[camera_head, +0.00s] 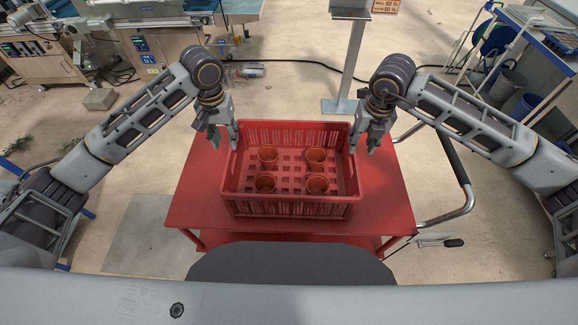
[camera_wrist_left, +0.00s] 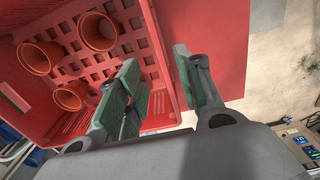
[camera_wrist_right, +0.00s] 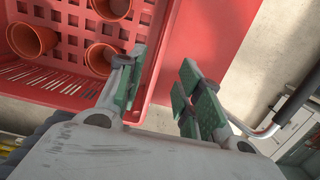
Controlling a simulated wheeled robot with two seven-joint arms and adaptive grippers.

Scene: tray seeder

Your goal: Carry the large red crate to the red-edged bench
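The large red crate (camera_head: 290,207) sits flat on a red cart top (camera_head: 390,205), with several orange-brown pots standing inside it. My left gripper (camera_head: 226,138) is at the crate's left wall. In the left wrist view its green-padded fingers are spread, one on the inner side of the crate wall (camera_wrist_left: 160,50) and one outside. My right gripper (camera_head: 363,144) is at the right wall, also open. In the right wrist view one finger is inside the crate wall (camera_wrist_right: 158,60) and the other is outside, with a gap. I see no red-edged bench that I can identify.
The cart has a metal push handle (camera_head: 467,195) on its right. A grey post (camera_head: 352,65) stands behind the cart. Machines (camera_head: 40,55) are at the upper left. A blue-framed table (camera_head: 540,30) and grey bins (camera_head: 507,85) are at the upper right. Floor is open on the left.

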